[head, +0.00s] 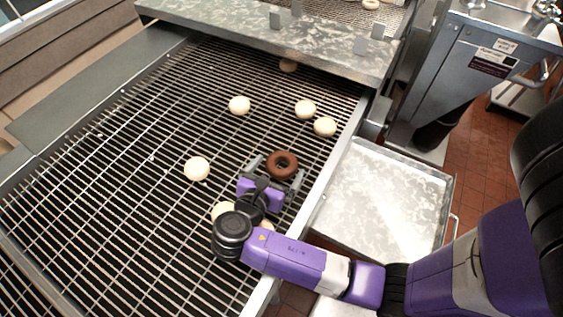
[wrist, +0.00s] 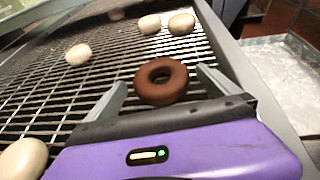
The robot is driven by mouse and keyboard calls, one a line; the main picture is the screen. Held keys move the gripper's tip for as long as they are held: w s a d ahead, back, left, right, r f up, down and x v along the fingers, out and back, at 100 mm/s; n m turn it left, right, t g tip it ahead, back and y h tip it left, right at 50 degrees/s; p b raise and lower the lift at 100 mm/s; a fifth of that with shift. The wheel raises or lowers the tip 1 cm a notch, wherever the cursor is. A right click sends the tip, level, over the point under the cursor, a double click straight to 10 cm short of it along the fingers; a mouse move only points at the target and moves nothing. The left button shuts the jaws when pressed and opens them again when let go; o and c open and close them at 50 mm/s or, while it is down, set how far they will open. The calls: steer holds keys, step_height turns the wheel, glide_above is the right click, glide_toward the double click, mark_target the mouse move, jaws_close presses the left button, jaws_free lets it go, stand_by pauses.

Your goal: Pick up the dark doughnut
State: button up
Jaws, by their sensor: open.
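The dark brown doughnut (head: 282,165) lies on the wire conveyor near its right side. My gripper (head: 278,168) is open, with one finger on the left and one on the right of the doughnut. In the wrist view the doughnut (wrist: 161,82) appears between the two grey fingers of my gripper (wrist: 163,90), nearer the right finger. I cannot tell whether either finger touches it. The doughnut's whole ring and centre hole are visible.
Several pale dough pieces lie on the wire conveyor (head: 110,150), including one left of my gripper (head: 197,169) and one beyond the doughnut (head: 325,126). A metal rail borders the belt on the right. A metal tray (head: 385,200) stands beyond it. A metal hood (head: 290,38) spans the far end.

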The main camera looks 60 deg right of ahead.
steer(key=shift+x, duration=0.9)
steer(key=c, duration=1.3)
steer(key=shift+r, duration=0.1)
